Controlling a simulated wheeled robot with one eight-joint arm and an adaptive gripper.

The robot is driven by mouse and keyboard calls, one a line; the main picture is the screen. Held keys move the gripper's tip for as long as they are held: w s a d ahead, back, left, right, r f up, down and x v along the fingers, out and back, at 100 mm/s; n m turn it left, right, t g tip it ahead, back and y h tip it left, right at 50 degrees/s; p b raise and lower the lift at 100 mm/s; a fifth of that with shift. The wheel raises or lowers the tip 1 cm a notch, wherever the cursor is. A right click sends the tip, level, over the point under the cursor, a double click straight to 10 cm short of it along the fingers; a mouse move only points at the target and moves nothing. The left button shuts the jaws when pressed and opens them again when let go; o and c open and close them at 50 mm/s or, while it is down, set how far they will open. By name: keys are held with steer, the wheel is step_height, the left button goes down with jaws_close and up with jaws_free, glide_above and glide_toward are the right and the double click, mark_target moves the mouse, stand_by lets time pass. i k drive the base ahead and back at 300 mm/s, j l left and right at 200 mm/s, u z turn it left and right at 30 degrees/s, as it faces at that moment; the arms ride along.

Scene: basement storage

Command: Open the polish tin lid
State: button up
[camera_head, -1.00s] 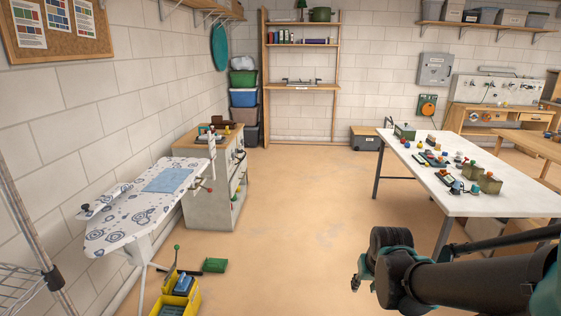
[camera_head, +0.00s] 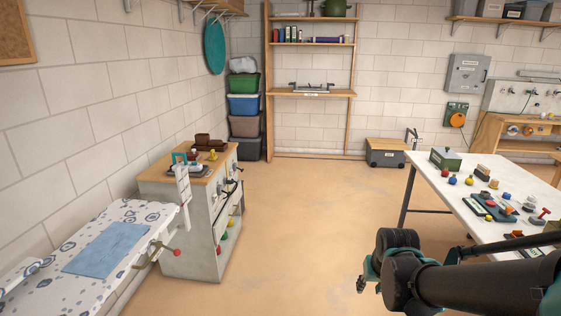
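I cannot pick out the polish tin or its lid for certain. Small brown items, a teal-handled piece and a yellow knob sit on the wooden top of the grey cabinet (camera_head: 190,232) at left of centre. They are too small to tell apart. Several small coloured objects stand on the white table (camera_head: 432,188) at right, beside a dark green box (camera_head: 445,159). My dark arm reaches in from the lower right, in front of the table.
An ironing board with a blue cloth (camera_head: 108,249) stands at the lower left, against the cabinet. Stacked bins (camera_head: 244,104) and a wooden shelf unit (camera_head: 310,94) line the back wall. A grey wheeled box (camera_head: 386,153) stands near them. The floor (camera_head: 300,230) between cabinet and table is clear.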

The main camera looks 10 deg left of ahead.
mark_target(194, 153)
steer(key=i+u, duration=0.2)
steer(key=i, duration=0.4)
steer(key=i+u, duration=0.2)
steer(key=i, duration=0.45)
steer(key=i+l+u, duration=0.2)
steer(key=i, duration=0.4)
